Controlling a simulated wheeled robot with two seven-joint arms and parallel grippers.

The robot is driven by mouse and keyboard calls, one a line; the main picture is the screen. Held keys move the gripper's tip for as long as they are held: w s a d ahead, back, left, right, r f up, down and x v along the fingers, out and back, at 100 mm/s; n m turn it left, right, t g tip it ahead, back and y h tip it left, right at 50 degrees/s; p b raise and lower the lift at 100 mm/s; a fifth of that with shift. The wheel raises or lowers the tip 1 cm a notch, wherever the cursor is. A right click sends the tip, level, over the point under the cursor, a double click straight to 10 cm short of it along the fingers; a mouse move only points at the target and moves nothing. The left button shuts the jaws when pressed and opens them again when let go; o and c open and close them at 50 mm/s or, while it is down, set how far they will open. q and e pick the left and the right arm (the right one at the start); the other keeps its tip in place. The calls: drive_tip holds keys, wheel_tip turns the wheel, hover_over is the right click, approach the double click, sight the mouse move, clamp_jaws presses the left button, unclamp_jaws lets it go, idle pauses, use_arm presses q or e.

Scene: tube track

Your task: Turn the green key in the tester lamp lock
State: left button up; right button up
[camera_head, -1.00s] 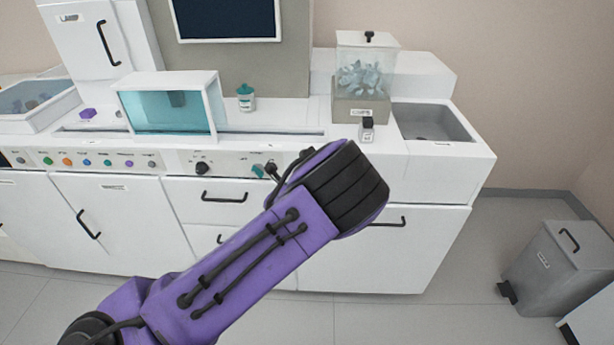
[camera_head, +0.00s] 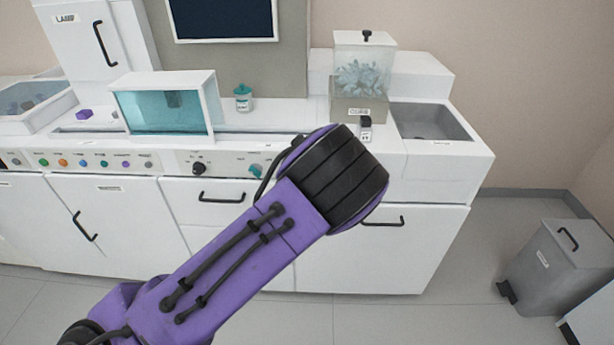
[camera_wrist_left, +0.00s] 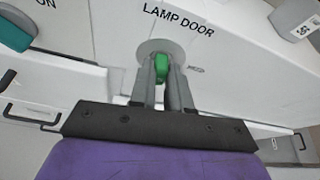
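In the left wrist view the green key (camera_wrist_left: 162,68) stands in a round grey lock plate below the words LAMP DOOR on a white panel. My left gripper (camera_wrist_left: 163,72) has its two grey fingers close together, one on each side of the key, with little or no gap visible. In the head view my purple left forearm and black wrist cover the gripper, the key and the lock. My right gripper is in neither view.
A teal knob (camera_head: 256,172) and a black knob (camera_head: 198,168) sit on the panel left of my wrist. A small labelled block (camera_head: 365,128) stands on the counter behind it. A sink (camera_head: 432,122) lies right, and a grey bin (camera_head: 560,262) stands on the floor.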

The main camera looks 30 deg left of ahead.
use_arm(q)
drive_tip(key=o, duration=0.4)
drive_tip(key=shift+w+d+r, duration=0.1)
drive_tip(key=shift+w+r, duration=0.15)
drive_tip(key=shift+f, duration=0.15)
drive_tip(key=shift+s, duration=0.1)
